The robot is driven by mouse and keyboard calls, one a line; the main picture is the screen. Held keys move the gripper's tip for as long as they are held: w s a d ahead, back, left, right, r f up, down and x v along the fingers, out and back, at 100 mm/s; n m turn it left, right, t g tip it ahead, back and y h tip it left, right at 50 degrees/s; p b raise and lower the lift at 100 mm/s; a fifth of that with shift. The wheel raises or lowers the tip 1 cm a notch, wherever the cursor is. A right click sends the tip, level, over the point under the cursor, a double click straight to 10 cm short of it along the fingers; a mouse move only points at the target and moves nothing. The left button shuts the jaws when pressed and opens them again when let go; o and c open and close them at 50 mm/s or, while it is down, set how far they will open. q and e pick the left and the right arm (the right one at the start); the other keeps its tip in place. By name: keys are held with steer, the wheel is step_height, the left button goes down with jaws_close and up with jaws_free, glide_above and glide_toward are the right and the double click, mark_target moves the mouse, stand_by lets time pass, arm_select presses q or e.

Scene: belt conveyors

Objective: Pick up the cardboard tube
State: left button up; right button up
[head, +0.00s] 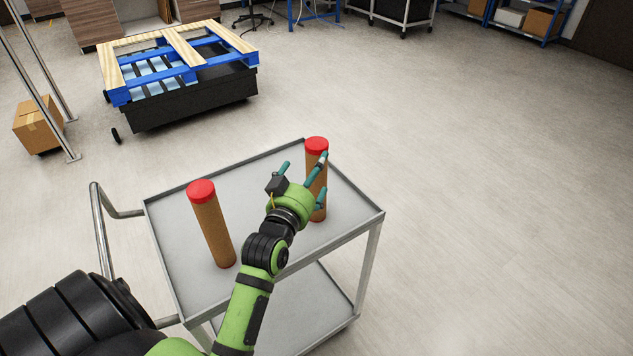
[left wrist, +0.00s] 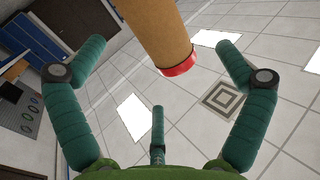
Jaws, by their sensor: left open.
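Two brown cardboard tubes with red caps stand upright on a grey metal cart (head: 180,265). The left tube (head: 214,232) stands near the cart's left side. The right tube (head: 317,211) stands near the back right, partly hidden behind my left gripper (head: 316,181). The left gripper is open at the right tube, its teal fingers spread near the tube's upper half. In the left wrist view the tube (left wrist: 160,28) with its red cap lies in the gap between the spread fingers, towards the top of the picture. Contact with it cannot be told. My right gripper is not in view.
The cart has a raised rim, a lower shelf (head: 300,318) and a tubular handle (head: 101,225) at left. Behind it are a blue and wooden pallet (head: 180,60) on a black base and a cardboard box (head: 38,126). The floor to the right is clear.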

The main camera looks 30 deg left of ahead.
arm_select(q)
steer(key=p+x, duration=0.1)
steer(key=x, duration=0.5)
steer(key=shift+w+f+p, duration=0.2)
steer(key=shift+f+p, duration=0.1)
steer(key=shift+p, duration=0.05)
steer(key=shift+d, duration=0.1)
steer(key=c, duration=1.7)
